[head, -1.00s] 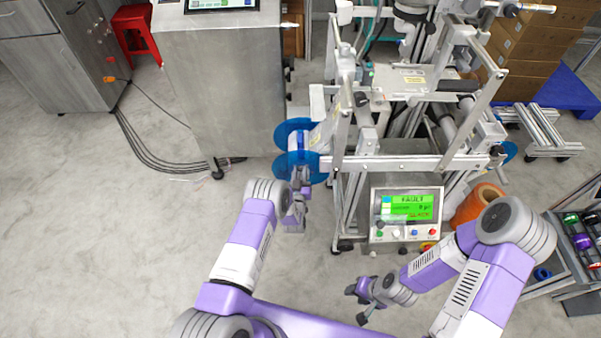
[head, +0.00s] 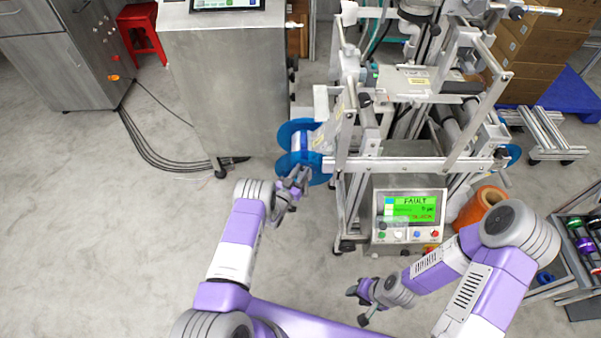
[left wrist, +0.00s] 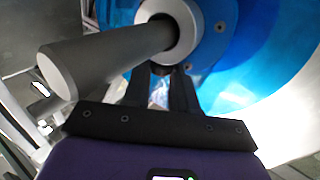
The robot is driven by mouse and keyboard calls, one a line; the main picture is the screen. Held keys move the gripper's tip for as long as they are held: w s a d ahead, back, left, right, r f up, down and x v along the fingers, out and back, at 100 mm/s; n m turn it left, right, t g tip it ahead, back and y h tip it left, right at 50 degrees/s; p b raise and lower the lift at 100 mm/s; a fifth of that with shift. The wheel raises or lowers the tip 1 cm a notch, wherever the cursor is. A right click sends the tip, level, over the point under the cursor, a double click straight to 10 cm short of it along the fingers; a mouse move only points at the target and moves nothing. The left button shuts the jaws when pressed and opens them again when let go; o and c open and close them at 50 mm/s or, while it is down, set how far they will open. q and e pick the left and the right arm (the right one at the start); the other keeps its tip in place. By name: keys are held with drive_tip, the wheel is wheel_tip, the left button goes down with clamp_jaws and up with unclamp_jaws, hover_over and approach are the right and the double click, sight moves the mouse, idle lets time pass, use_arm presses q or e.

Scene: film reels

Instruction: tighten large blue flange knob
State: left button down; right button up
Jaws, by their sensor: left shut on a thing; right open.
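The large blue flange (head: 287,162) is on the left side of the machine; it also fills the upper right of the left wrist view (left wrist: 270,70). In that view a light grey round hub with a thick dark grey bar forms the flange knob (left wrist: 110,58), in front of the flange. My left gripper (head: 299,176) is at the flange's lower front; in the left wrist view its black fingers (left wrist: 161,78) reach the hub and are shut on the knob. The fingertips' contact is partly hidden. My right gripper (head: 357,305) is open and empty, low in front of the control panel.
The machine frame (head: 400,164) stands right of the flange. A control panel with a green FAULT screen (head: 410,208) is below it. A grey steel cabinet (head: 225,90) stands behind left. An orange roll (head: 485,203) is at right.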

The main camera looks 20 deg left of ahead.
use_arm(q)
drive_tip(key=c, duration=0.9)
unclamp_jaws()
drive_tip(key=shift+d+y, duration=0.1)
drive_tip(key=shift+y, duration=0.2)
